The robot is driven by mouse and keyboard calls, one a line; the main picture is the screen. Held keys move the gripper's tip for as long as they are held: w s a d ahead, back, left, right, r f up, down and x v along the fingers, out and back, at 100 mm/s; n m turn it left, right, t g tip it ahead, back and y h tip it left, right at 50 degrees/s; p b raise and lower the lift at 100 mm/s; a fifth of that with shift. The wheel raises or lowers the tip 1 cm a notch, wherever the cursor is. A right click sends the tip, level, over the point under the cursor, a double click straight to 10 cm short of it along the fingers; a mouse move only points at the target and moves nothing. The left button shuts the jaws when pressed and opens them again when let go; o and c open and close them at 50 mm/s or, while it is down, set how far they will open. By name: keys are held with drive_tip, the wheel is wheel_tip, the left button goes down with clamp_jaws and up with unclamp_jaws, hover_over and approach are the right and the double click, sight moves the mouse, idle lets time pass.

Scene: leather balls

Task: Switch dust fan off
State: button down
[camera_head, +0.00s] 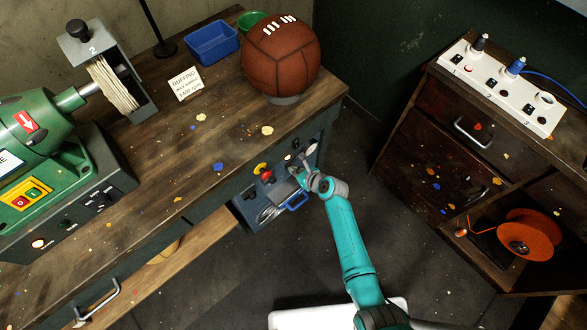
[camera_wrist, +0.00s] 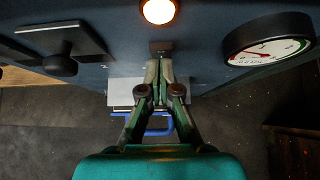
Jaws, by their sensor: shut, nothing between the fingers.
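No label naming the dust fan is readable. My gripper (camera_head: 303,178) is at this panel, and its fingers cover part of it. In the wrist view my gripper (camera_wrist: 160,66) is shut and empty, its tips at a small dark switch-like part (camera_wrist: 161,47). I cannot tell whether they touch it. A lamp (camera_wrist: 158,10) glows above it. A black knob (camera_wrist: 61,64) is left and a round gauge (camera_wrist: 268,45) right.
A blue handle (camera_wrist: 148,132) juts out below the panel, close under my fingers. A brown ball (camera_head: 281,57) stands at the bench's right end. A cabinet with a white socket strip (camera_head: 505,87) stands at right. Floor (camera_head: 345,140) is open between bench and cabinet.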

drive_tip(key=shift+w+a, duration=0.15)
drive_tip(key=shift+w, duration=0.1)
drive_tip(key=shift+w+a+r, duration=0.15)
drive_tip(key=shift+w+a, duration=0.05)
drive_tip(key=shift+w, duration=0.05)
drive_tip(key=shift+r, duration=0.15)
drive_tip(key=shift+r, duration=0.65)
drive_tip(key=shift+d, duration=0.1)
